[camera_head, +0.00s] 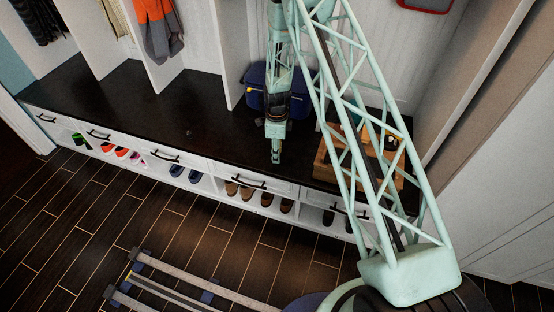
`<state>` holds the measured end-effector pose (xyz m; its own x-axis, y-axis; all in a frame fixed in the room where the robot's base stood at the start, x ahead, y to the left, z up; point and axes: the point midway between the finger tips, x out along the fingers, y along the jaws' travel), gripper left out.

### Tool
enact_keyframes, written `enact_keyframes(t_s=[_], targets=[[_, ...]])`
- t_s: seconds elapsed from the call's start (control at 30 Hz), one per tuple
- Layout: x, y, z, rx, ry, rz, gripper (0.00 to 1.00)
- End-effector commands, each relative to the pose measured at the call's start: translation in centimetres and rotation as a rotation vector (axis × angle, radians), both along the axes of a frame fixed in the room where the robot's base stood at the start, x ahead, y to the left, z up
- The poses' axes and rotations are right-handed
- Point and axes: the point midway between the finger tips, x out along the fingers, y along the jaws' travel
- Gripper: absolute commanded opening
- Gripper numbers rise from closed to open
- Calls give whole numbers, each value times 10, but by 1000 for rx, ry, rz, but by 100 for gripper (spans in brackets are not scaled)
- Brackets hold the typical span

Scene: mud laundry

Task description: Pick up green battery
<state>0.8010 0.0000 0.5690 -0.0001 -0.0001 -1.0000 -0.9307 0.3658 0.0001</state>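My gripper (277,157) is at the end of my mint-green arm, pointing down over or near the front part of the dark bench top (150,110). It looks narrow, and I cannot tell whether its fingers are apart or hold anything. I cannot make out a green battery. My arm hides part of the bench to the right.
A wooden crate (320,166) with items inside stands right of my gripper, partly behind my arm. A blue bin (257,76) is behind the gripper. Shoes fill cubbies under the bench's drawers. White dividers (235,50) rise from the bench; its left part is mostly clear.

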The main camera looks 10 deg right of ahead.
Motion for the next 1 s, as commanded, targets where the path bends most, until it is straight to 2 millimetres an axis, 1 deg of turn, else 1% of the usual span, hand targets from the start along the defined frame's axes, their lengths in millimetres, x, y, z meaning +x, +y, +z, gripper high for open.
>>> enact_keyframes(t_s=[0.03,0.1,0.23,0.87,1.0], targets=[[-1,0,-7,0,2,0,30],[-1,0,-13,0,1,0,30],[0,0,-20,0,-1,0,30],[0,0,-22,0,0,0,30],[0,0,-22,0,0,0,18]])
